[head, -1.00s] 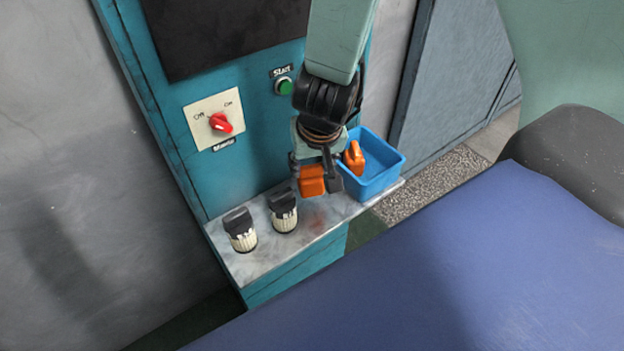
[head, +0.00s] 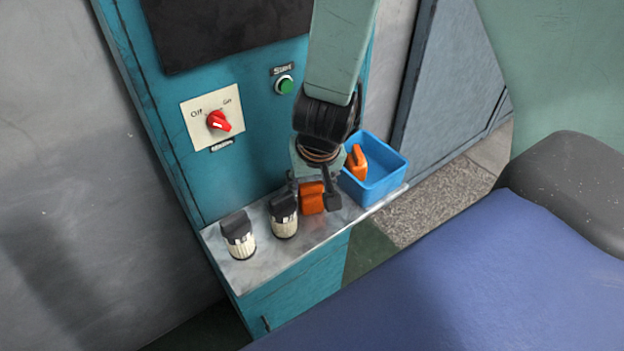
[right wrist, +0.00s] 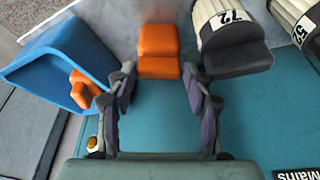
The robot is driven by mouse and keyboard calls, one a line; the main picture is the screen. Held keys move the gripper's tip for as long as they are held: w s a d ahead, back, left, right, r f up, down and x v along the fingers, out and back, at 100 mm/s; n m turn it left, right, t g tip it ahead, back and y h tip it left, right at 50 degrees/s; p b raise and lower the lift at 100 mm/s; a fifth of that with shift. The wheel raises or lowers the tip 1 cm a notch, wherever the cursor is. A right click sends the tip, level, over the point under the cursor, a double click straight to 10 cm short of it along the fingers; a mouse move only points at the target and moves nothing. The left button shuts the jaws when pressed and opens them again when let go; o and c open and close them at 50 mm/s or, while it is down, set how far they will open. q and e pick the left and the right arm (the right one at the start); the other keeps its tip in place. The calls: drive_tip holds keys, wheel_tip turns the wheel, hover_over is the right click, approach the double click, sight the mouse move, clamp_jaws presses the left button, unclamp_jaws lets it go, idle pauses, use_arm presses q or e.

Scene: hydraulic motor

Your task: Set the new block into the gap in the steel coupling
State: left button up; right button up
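An orange block (head: 312,198) stands on the metal shelf beside the dark-topped cylinders; it also shows in the right wrist view (right wrist: 158,50). My right gripper (head: 313,192) is just above the shelf, with its fingers on either side of this block. In the right wrist view, the fingers (right wrist: 159,75) are spread, with small gaps to the block. A second orange block (head: 356,162) leans in the blue bin, and shows in the right wrist view (right wrist: 84,89). I cannot tell which block is new. The steel coupling and my left gripper are not in view.
The blue bin (head: 397,170) stands at the shelf's right end. Two cream cylinders with dark tops, one (head: 283,222) close by and one (head: 239,242) further left, stand on the shelf (head: 262,262). The teal panel has a red switch (head: 218,121) and green button (head: 285,85).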

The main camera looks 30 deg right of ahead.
drive_tip(key=shift+w, duration=0.1)
drive_tip(key=shift+s+r, duration=0.15)
drive_tip(key=shift+s, duration=0.05)
drive_tip(key=shift+r, duration=0.3)
drive_tip(key=p+v, duration=0.7)
drive_tip(key=v, duration=0.4)
drive_tip(key=shift+r, duration=0.35)
